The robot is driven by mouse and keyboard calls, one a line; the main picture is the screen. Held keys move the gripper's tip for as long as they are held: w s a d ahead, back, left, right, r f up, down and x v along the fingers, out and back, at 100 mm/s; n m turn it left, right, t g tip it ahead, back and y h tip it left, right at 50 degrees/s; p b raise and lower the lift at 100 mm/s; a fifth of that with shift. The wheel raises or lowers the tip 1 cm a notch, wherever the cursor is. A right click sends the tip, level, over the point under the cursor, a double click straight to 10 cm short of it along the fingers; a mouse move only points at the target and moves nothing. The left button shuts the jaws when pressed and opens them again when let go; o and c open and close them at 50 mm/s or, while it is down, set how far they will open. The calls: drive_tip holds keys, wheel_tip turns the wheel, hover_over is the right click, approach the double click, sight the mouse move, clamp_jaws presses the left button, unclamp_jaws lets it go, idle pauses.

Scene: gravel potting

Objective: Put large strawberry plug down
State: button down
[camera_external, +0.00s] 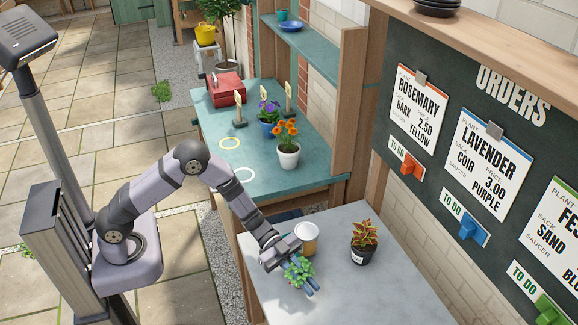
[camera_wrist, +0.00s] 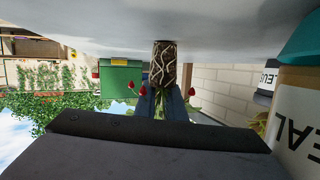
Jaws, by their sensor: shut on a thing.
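My gripper (camera_external: 297,274) is low over the pale grey table (camera_external: 405,300) at the front. It is shut on the strawberry plug (camera_external: 299,268), whose green leaves show around the fingers in the outside view. The wrist view is upside down. There the plug (camera_wrist: 164,62) shows a dark root block laced with pale roots, red berries beside it and my gripper's blue fingers (camera_wrist: 161,103) on its leafy part. The root end meets the grey surface in the picture; whether it touches or hovers just above, I cannot tell.
A dark pot with a red-green plant (camera_external: 363,244) stands to the right. The grey table's front right is clear. A teal bench (camera_external: 215,125) with flowers lies beyond.

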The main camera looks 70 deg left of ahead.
drive_tip(key=c, duration=1.8)
unclamp_jaws()
drive_tip(key=shift+f, duration=0.1)
drive_tip(key=shift+c, duration=0.2)
drive_tip(key=shift+s+a+r, duration=0.1)
drive_tip(key=shift+a+r, duration=0.15)
drive_tip(key=shift+a, duration=0.15)
drive_tip(key=b+v, duration=0.1)
drive_tip(key=v, duration=1)
